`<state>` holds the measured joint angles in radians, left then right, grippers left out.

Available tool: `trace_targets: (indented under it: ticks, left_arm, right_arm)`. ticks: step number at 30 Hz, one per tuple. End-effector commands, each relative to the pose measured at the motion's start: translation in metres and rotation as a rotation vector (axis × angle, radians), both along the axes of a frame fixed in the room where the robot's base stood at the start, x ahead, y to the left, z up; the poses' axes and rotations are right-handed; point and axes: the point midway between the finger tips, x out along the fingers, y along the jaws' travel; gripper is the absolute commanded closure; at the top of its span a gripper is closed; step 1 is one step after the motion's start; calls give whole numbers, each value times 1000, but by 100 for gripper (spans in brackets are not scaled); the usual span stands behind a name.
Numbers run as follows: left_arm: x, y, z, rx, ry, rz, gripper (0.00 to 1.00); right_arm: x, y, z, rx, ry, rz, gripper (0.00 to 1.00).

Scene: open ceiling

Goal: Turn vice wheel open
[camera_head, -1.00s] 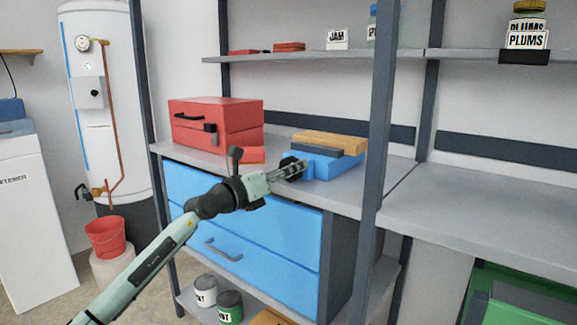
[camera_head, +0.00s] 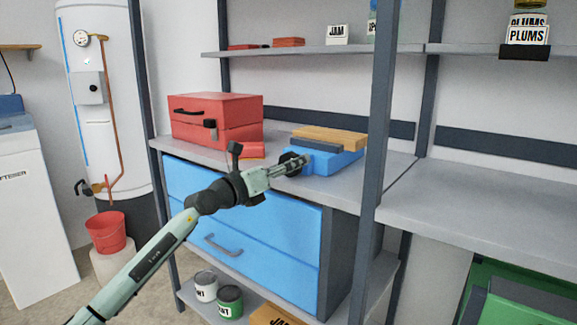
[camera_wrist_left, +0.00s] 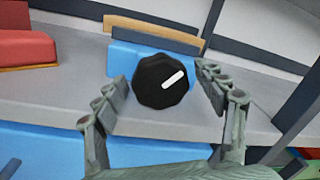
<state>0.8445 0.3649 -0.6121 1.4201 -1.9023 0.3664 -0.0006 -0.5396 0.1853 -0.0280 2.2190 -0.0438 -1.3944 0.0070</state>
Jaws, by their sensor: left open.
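The blue vice (camera_head: 335,160) sits on the grey worktop, with a dark jaw strip and a wooden block (camera_head: 330,137) on top. Its black round wheel (camera_wrist_left: 161,82) faces me and carries a white mark slanting up to the right. In the head view the wheel (camera_head: 292,163) is partly hidden by my left gripper (camera_head: 297,166). My left gripper also shows in the left wrist view (camera_wrist_left: 158,88), open, with one finger on each side of the wheel. Gaps show between the fingers and the wheel. My right gripper is out of view.
A red toolbox (camera_head: 235,108) stands left of the vice, with a small red item (camera_head: 252,151) in front of it. Blue drawers (camera_head: 240,235) lie below the worktop. A dark shelf post (camera_head: 376,120) rises just right of the vice.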

Motion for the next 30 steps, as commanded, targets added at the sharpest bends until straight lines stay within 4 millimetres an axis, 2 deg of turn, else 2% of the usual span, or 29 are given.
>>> trace_targets:
  ticks: [5,18,24,30]
  left_arm:
    - [0,0,10,-1,-4,0,29]
    - [0,0,87,-1,-4,0,29]
    - [0,0,100,0,0,0,29]
    - [0,0,100,0,0,0,29]
  right_arm:
    - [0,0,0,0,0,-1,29]
    - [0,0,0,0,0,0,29]
    - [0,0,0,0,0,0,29]
    - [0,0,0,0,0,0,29]
